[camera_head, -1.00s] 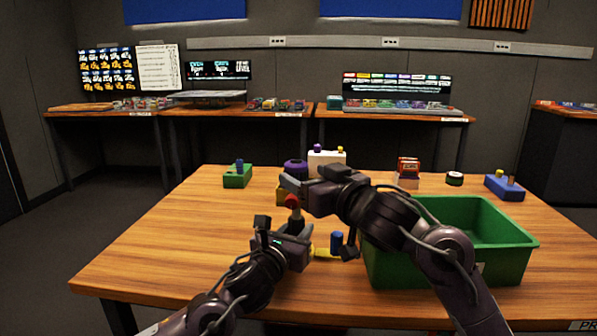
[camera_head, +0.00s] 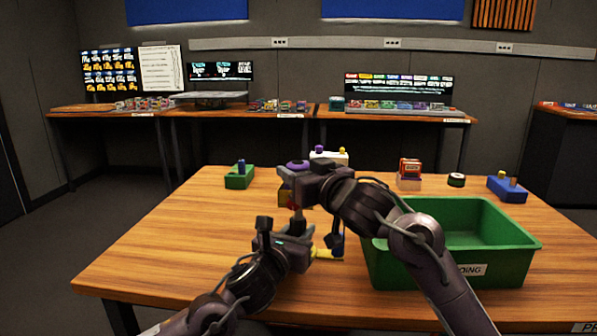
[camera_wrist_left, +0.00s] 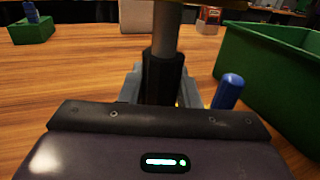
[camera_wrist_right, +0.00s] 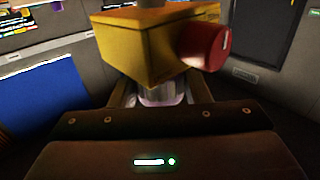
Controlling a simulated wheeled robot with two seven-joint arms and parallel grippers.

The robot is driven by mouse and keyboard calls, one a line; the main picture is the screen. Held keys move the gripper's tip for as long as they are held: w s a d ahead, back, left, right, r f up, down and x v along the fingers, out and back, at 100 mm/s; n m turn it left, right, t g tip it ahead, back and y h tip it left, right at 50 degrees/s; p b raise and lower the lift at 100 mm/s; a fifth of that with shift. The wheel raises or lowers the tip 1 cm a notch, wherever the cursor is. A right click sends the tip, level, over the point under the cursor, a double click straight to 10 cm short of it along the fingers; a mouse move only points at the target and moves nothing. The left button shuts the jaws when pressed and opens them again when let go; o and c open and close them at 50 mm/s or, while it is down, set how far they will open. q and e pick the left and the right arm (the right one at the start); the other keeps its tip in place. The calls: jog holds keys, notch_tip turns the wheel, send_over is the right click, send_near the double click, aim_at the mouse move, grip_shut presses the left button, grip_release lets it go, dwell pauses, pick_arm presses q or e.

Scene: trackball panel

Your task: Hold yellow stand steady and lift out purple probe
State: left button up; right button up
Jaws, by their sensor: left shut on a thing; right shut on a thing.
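The yellow stand has a yellow block head (camera_head: 284,198) with a red knob (camera_wrist_right: 205,45), on a grey rod (camera_wrist_left: 166,35) rising from a black collar (camera_wrist_left: 162,78). My left gripper (camera_head: 298,229) is shut on the collar, below the head. The purple probe's round top (camera_head: 298,165) shows just above my right gripper (camera_head: 291,180), which is shut on the probe above the yellow head. In the right wrist view a pale purple part of the probe (camera_wrist_right: 165,96) sits between the fingers, next to the block. How deep it sits in the block is hidden.
A green bin (camera_head: 450,275) stands close on the right, beside my right arm. A blue peg (camera_wrist_left: 229,91) stands by the stand's foot. A green block (camera_head: 239,181), a white box (camera_head: 328,160), a red item (camera_head: 410,170) and a blue block (camera_head: 506,194) stand farther back. The table's left is clear.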

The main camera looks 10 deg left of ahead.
aim_at(299, 163)
jog(key=o, duration=0.3)
jog(key=c, duration=0.4)
jog(key=shift+o, duration=0.2)
jog(key=shift+r, duration=0.1)
jog(key=shift+r, duration=0.35)
jog(key=shift+r, duration=3.85)
jog(key=shift+d, duration=0.1)
